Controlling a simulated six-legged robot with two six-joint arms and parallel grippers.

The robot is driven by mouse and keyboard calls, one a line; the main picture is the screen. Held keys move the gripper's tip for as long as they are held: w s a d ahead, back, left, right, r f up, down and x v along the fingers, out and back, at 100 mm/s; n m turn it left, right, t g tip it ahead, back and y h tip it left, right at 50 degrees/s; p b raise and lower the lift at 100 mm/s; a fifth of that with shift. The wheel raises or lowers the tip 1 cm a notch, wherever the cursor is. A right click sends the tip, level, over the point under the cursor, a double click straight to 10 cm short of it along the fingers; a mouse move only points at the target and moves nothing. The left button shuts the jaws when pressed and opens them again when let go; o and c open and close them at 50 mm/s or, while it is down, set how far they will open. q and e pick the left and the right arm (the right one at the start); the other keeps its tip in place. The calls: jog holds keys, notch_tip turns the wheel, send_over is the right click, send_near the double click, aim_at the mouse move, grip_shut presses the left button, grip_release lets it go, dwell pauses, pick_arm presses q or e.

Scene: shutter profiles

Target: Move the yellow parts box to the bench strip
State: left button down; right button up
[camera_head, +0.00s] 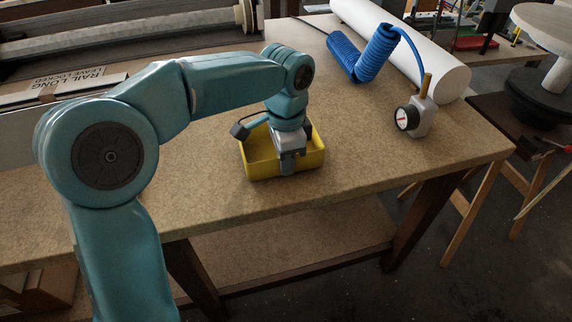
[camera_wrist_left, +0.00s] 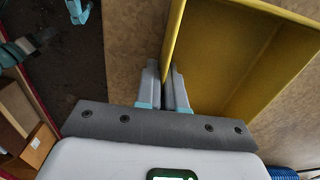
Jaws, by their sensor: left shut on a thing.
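The yellow parts box (camera_head: 259,169) is an open-topped bin near the front edge of the wooden bench top (camera_head: 370,160). My left gripper (camera_head: 287,167) points down at its near wall. In the left wrist view, the fingers of my left gripper (camera_wrist_left: 168,78) are shut on the thin wall of the yellow parts box (camera_wrist_left: 225,50), one on each side. The inside of the box that shows looks empty. I cannot tell whether the box rests on the bench or is slightly raised. My right gripper is not in view.
A coiled blue hose (camera_head: 375,55) and a gauge with a grey body (camera_head: 420,118) stand on the bench to the right, beside a white roll (camera_head: 425,60). A long machine rail (camera_head: 120,45) lies behind.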

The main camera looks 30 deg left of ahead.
pick_arm(q)
jog(key=shift+f, duration=0.2)
jog(key=shift+f, duration=0.2)
jog(key=c, duration=1.2)
grip_release()
jog(key=shift+c, duration=0.2)
notch_tip(320, 180, up, 12)
jog(key=p, duration=0.3)
jog(key=shift+r, duration=0.2)
jog(key=shift+s, duration=0.1)
